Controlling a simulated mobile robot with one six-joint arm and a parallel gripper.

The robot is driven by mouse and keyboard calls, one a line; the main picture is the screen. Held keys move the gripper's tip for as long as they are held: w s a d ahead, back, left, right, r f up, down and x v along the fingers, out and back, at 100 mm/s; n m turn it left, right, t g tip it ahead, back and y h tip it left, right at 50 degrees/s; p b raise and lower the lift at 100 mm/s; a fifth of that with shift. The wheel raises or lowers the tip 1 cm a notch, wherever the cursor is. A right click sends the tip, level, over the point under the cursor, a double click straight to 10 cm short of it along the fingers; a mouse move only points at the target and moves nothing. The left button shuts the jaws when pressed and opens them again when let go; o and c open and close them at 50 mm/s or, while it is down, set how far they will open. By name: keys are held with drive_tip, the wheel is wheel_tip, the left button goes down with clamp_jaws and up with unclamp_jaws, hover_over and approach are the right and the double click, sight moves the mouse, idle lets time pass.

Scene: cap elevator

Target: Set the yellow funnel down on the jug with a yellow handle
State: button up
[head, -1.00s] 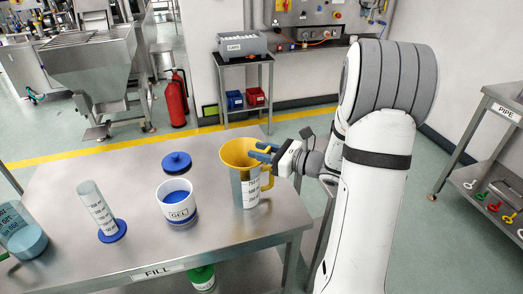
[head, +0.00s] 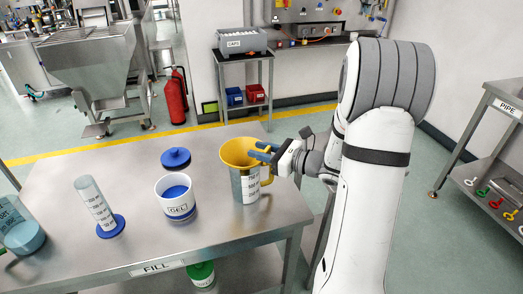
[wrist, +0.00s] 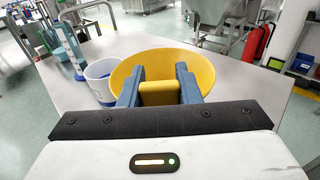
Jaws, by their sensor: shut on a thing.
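The yellow funnel (head: 238,153) is at the mouth of the jug with a yellow handle (head: 250,190), which stands upright near the table's right end. The jug's rim is hidden by the funnel, so I cannot tell whether they touch. The jug's handle (head: 268,177) points right, below my fingers. My gripper (head: 264,154) comes from the right and is shut on the funnel's side tab. In the wrist view the two blue fingers of my gripper (wrist: 159,92) clamp the yellow tab, and the wide funnel bowl (wrist: 168,62) lies just beyond; the jug is hidden there.
A white GEL tub (head: 176,203) stands left of the jug, with a blue lid (head: 176,158) behind it. A clear cylinder on a blue base (head: 111,226) and a teal-filled container (head: 22,235) stand farther left. The steel table (head: 225,235) is bare in front.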

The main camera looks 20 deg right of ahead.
drive_tip(key=shift+f, duration=0.15)
drive_tip(key=o, duration=1.2)
drive_tip(key=shift+s+d, duration=0.1)
drive_tip(key=v, duration=0.6)
drive_tip(key=shift+s+d+p, duration=0.25)
drive_tip(key=shift+p, duration=0.1)
drive_tip(key=shift+s, duration=0.1)
